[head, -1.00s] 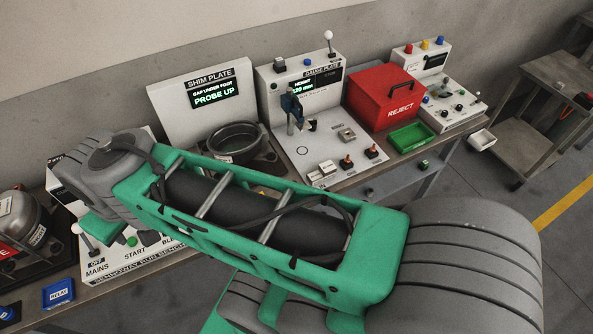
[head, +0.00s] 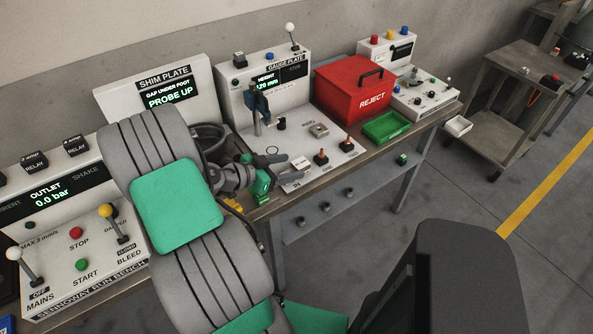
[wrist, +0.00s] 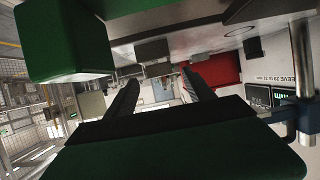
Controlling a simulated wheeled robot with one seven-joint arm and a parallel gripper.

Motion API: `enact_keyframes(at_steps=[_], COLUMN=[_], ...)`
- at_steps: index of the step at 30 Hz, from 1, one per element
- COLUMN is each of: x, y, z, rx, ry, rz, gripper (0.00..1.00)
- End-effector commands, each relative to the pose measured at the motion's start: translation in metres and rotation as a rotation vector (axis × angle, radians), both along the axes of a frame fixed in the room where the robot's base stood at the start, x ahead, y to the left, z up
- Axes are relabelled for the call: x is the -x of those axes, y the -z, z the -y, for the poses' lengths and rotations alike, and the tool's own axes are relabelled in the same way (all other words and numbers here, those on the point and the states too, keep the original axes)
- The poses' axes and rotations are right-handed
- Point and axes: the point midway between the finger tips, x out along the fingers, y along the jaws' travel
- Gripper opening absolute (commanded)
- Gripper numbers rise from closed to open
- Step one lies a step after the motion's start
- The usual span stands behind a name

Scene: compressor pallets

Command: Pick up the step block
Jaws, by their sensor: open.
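A small grey metal block (head: 318,131), which looks like the step block, lies on the white gauge plate (head: 297,118), right of the blue probe stand. My gripper (head: 272,181) is near the front left edge of that plate, low and left of the block and apart from it. I cannot surely pick out the block in the wrist view.
The blue probe stand (head: 258,105) rises left of the block. The red reject box (head: 355,92) and green tray (head: 386,127) are to the right. The shim plate station (head: 150,75) is partly behind my arm.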

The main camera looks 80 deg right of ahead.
Motion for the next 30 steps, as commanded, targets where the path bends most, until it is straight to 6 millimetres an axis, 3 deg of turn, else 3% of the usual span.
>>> enact_keyframes(at_steps=[6,13,30], x=[0.02,0.021,0.021], y=[0.013,0.015,0.014], z=[0.024,0.026,0.026], rx=[-0.004,-0.003,-0.005], ry=[0.001,-0.001,-0.001], rz=[0.0,0.001,0.0], gripper=[0.62,0.61,0.14])
